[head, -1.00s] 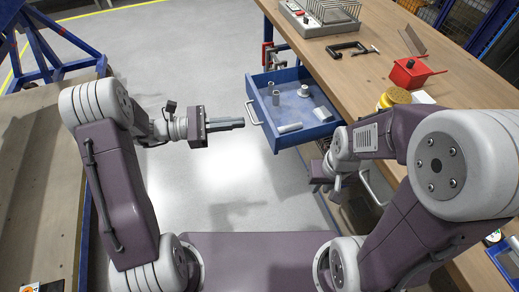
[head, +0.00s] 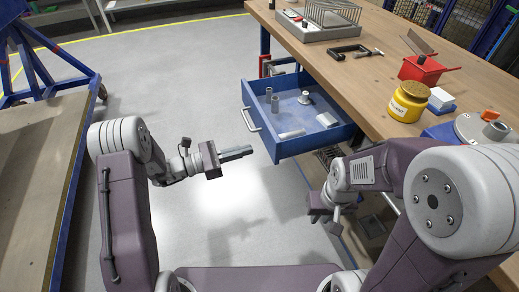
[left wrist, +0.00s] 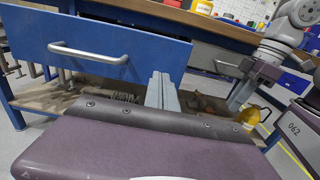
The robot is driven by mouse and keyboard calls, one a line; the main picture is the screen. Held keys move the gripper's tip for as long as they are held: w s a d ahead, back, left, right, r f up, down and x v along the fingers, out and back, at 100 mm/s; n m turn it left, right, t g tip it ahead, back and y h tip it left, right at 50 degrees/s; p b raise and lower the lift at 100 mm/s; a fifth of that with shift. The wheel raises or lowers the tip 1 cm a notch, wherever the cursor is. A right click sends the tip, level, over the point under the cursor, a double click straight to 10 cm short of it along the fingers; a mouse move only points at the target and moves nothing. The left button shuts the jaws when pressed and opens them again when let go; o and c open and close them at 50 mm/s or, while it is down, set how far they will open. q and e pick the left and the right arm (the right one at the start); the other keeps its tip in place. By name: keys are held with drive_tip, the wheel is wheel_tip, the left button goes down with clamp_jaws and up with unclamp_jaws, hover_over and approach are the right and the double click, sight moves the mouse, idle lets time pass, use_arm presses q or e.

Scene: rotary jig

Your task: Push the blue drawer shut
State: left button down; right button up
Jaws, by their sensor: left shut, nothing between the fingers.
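The blue drawer (head: 318,138) sticks out open from under the wooden workbench in the head view. It holds several grey and white cylindrical parts, and its silver handle (head: 250,119) faces left. In the left wrist view the drawer front (left wrist: 112,45) fills the upper left, with the handle (left wrist: 88,53) across it. My left gripper (head: 248,152) is shut and empty, to the left of the drawer and apart from the handle. It also shows in the left wrist view (left wrist: 162,84), before the front's right part. My right gripper (head: 322,214) is below the drawer's near side; its fingers are unclear.
The workbench (head: 365,85) carries a wire rack (head: 325,18), a clamp (head: 353,51), a red box (head: 421,69) and a yellow solvent jar (head: 408,101). A blue-framed table (head: 35,150) stands at the left. The floor between is clear.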

sight(269, 144)
use_arm(q)
drive_tip(key=b+x, duration=0.1)
drive_tip(key=x, duration=0.3)
drive_tip(key=shift+d+f, duration=0.1)
drive_tip(key=shift+d, duration=0.1)
drive_tip(key=shift+w+d, duration=0.2)
drive_tip(key=shift+d, duration=0.25)
use_arm(e)
drive_tip(key=shift+f, duration=0.75)
use_arm(q)
drive_tip(key=shift+d, duration=0.1)
